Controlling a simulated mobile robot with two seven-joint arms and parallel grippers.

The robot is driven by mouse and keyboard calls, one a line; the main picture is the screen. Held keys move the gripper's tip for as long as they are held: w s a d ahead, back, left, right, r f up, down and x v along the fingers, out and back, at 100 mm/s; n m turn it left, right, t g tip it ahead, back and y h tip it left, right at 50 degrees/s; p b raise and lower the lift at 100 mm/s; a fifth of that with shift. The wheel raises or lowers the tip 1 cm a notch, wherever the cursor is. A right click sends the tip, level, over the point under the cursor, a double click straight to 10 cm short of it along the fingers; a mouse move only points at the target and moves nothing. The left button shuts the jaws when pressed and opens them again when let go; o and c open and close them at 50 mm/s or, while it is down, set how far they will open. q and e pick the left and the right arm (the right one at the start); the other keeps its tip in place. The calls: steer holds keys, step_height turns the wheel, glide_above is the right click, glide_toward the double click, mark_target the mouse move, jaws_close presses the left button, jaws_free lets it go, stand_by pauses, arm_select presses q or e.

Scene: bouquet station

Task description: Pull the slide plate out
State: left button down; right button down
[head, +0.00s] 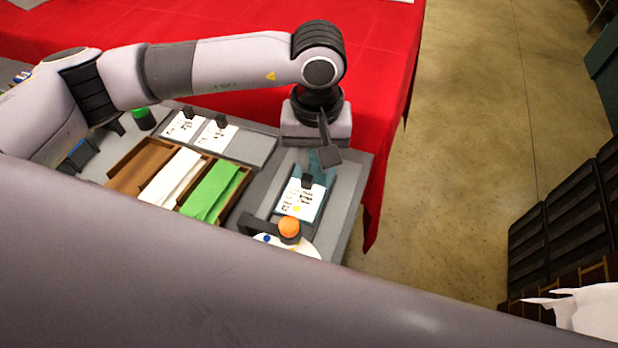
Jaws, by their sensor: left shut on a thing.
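The teal slide plate (323,187) lies at the right end of the grey station, with a white printed card (300,201) under a black clip on it. My left gripper (326,156) points down at the plate's far end, where it is shut on the plate. The exact contact is partly hidden by the gripper's own dark finger. My right gripper is out of view.
Brown trays hold brown, white and green sheets (212,190) left of the plate. More clipped cards (215,137) lie behind them. An orange knob (289,226) stands in front of the plate. A red-clothed table (385,60) is behind; open floor lies right.

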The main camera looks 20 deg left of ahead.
arm_select(q)
steer(key=shift+w, duration=0.8)
steer(key=c, duration=1.2)
jaws_free()
steer(key=shift+s, duration=0.1)
steer(key=shift+r, duration=0.1)
step_height(320, 180, up, 7)
steer(key=shift+b, duration=0.5)
